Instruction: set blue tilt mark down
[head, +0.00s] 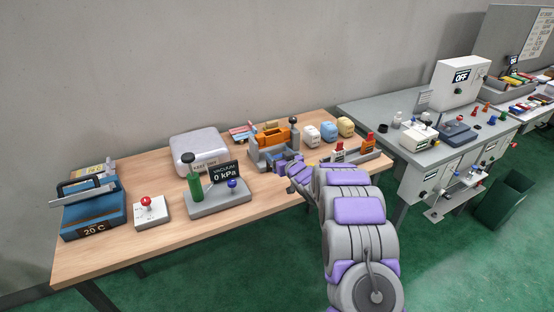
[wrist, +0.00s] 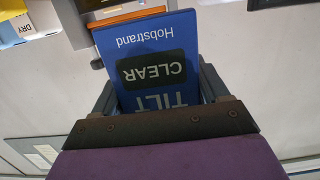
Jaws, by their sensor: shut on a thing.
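The blue tilt mark (wrist: 145,45) is a flat blue plate in the wrist view. It reads "Hobstrand", "CLEAR" on a dark panel, and "TILT", all upside down in the picture. My gripper (wrist: 160,88) is shut on it, with a dark finger at each side. The plate's lower end is hidden behind the gripper's body. The mark is too small to make out clearly there.
The wooden table (head: 120,185) holds a blue 20 C unit (head: 95,210), a red-button box (head: 150,210), a vacuum stand (head: 218,198) and a silver case (head: 196,146). Small white, blue and yellow packs (head: 328,132) stand behind my gripper. A grey bench (head: 385,115) adjoins at right.

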